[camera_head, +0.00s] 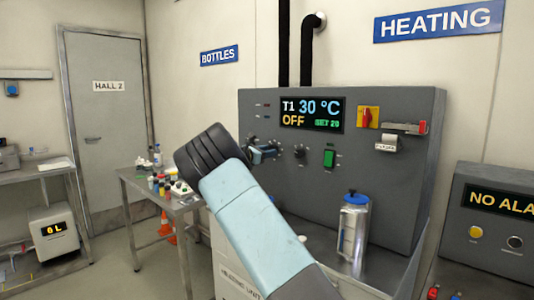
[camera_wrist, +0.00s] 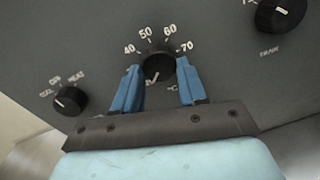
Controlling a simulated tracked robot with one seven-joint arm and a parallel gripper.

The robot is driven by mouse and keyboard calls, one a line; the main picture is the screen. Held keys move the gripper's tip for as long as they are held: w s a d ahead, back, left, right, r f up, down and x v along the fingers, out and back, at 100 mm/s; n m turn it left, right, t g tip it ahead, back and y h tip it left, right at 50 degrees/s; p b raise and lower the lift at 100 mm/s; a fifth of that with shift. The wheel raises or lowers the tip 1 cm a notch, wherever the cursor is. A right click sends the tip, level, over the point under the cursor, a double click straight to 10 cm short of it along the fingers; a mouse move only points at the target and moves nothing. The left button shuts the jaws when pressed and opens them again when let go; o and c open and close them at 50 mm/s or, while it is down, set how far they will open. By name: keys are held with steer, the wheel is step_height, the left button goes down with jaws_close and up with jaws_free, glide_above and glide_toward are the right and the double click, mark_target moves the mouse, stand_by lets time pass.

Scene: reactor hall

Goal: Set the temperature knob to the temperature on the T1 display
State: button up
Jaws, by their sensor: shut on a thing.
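The T1 display (camera_head: 311,114) on the grey heating panel reads 30 °C, with OFF and SET 20 below. The temperature knob (camera_wrist: 158,65) is black and round, with 40, 50, 60 and 70 printed around its upper side. A white mark shows low on its face; its exact direction is hard to tell. My gripper (camera_wrist: 160,88) has its blue fingers on either side of this knob and is shut on it. The lower scale numbers are hidden. In the head view my gripper (camera_head: 263,153) is at the panel, left of another black knob, and the temperature knob is mostly hidden.
A mode knob (camera_wrist: 70,100) sits left of my fingers and a TANK knob (camera_wrist: 280,14) upper right. The panel also has a green switch (camera_head: 329,158) and a red-yellow switch (camera_head: 367,117). A blue-capped bottle (camera_head: 354,229) stands in front of it.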

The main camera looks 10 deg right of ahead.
steer(key=shift+m, duration=0.3)
steer(key=shift+r+m+y, duration=0.1)
steer(key=shift+m+y, duration=0.2)
steer(key=shift+m, duration=3.5)
steer(key=o, duration=1.1)
steer(key=shift+c, duration=0.2)
steer(key=v, duration=1.3)
steer(key=shift+a, duration=0.35)
